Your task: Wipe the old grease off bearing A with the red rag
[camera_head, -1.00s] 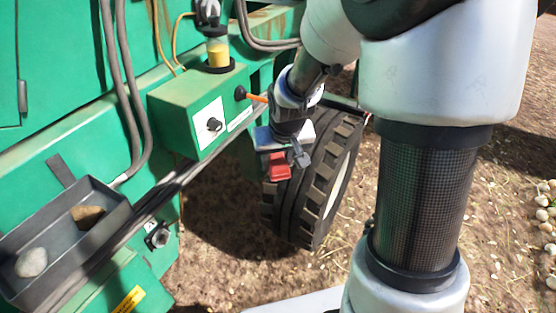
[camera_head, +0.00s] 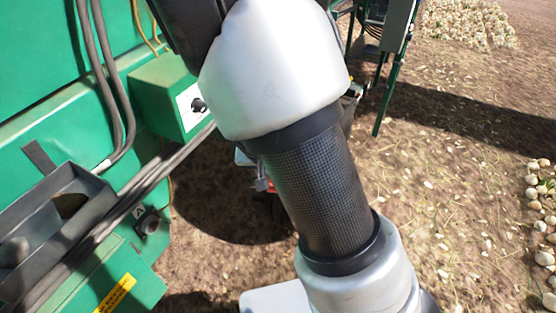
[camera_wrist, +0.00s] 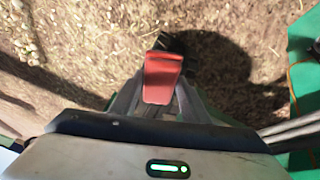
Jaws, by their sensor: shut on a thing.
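The red rag (camera_wrist: 162,78) is held between the fingers of my gripper (camera_wrist: 158,98) in the wrist view, with bare ground beyond it. A small patch of red (camera_head: 263,184) shows at the arm's left edge in the head view, where my arm hides most of the gripper. Bearing A (camera_head: 149,222) is a dark round fitting on the green machine's lower side, with a small "A" mark beside it. It lies to the left of the rag and apart from it. Any grease on it is too small to make out.
A grey tray (camera_head: 88,223) with stones is fixed to the machine left of the bearing. A green box with a dial (camera_head: 165,88) and dark hoses (camera_head: 108,70) are above. Onions (camera_head: 540,222) lie at the right. Open soil lies between.

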